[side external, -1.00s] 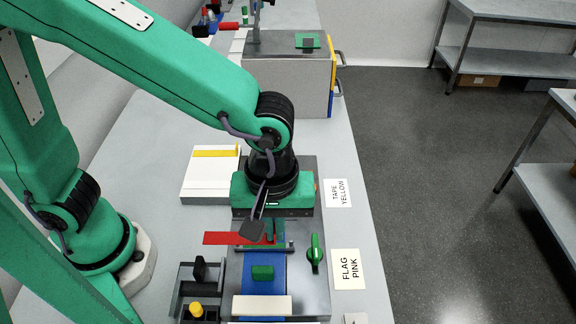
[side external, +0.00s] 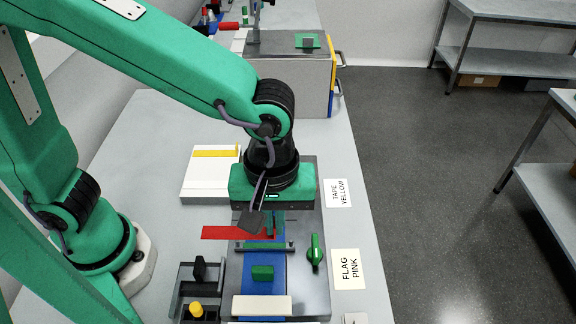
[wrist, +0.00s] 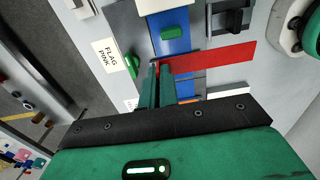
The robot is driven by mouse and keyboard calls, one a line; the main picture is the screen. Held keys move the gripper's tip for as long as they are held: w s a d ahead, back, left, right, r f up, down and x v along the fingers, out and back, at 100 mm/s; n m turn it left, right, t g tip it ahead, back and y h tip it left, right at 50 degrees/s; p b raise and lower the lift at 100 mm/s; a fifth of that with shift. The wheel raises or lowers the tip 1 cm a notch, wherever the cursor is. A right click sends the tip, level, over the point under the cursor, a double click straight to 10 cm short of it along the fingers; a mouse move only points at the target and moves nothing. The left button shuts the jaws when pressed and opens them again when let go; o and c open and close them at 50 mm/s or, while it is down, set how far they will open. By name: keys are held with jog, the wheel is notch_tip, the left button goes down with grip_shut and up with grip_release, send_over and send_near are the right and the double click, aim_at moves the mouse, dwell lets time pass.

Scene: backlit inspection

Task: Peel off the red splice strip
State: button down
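The red splice strip (side external: 225,233) shows as a flat band reaching left from my fingers, over the blue tape (side external: 264,291) and past the grey plate's left edge. In the wrist view the strip (wrist: 220,58) stretches right from the fingers, with blue tape on both sides of it. My gripper (side external: 272,233) points down over the plate. In the wrist view its two green fingers (wrist: 157,70) are close together, with a little red between their tips, so it is shut on the strip's end. Whether the strip still touches the tape is hard to tell.
A green bar (side external: 262,246) crosses the tape just in front of the fingers. A green lever (side external: 315,253) stands to the right, and a green block (side external: 262,272) lies on the tape. A dark tray (side external: 187,290) is at left, with a white box (side external: 200,182) behind it.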

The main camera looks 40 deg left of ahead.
jog(key=shift+r, duration=1.7)
jog(key=shift+w+a, duration=0.1)
dwell(0.5)
jog(key=w+a+m, duration=0.4)
jog(key=w+a, duration=0.4)
jog(key=a, duration=0.4)
jog(key=w+a+m, duration=0.5)
jog(key=w+a, duration=0.4)
jog(key=a, duration=0.3)
jog(key=shift+w+a+f, duration=0.15)
jog(key=shift+w+a, duration=0.15)
jog(key=shift+a, duration=0.05)
jog(key=shift+d+f, duration=0.1)
